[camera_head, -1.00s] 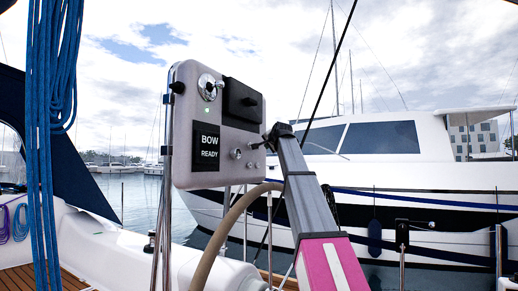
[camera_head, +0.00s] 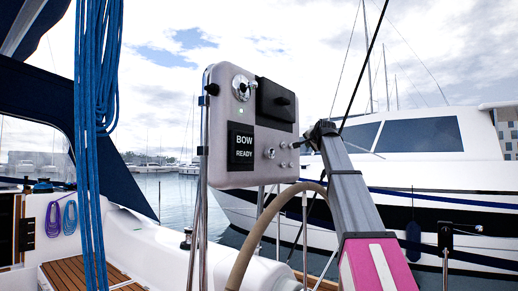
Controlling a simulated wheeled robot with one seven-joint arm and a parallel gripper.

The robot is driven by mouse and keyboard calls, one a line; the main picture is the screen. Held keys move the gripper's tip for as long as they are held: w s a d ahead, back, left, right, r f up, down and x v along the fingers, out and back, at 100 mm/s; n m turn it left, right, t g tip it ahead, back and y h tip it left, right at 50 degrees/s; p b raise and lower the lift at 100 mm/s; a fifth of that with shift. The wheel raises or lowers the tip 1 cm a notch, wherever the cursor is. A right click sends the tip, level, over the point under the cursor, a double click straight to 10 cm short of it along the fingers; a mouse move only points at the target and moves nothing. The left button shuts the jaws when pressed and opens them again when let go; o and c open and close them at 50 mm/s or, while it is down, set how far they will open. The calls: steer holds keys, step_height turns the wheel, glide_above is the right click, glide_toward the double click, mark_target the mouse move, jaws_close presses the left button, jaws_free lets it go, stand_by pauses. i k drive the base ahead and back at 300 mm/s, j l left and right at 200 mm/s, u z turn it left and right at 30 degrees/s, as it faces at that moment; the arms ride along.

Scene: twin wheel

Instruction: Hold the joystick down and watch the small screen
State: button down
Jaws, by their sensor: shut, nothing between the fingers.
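A grey control panel (camera_head: 221,108) stands on metal posts left of my arm. The small screen (camera_head: 241,146) on its lower left reads "BOW READY" in white on black. The joystick (camera_head: 283,101) is a short black knob on a black square block at the panel's upper right. My gripper (camera_head: 308,141) is small and dark at the far end of my grey and pink arm. It is shut and empty, by the panel's lower right edge, below and right of the joystick and apart from it.
A silver knob (camera_head: 270,153) and small buttons sit lower down. A curved tan wheel rim (camera_head: 262,226) passes below the panel. Blue ropes (camera_head: 92,140) hang at left; a white boat lies behind.

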mark_target(253, 85)
steer(key=k+l, duration=0.15)
steer(key=k, duration=0.35)
steer(key=k+l, duration=0.1)
steer(key=k, duration=0.4)
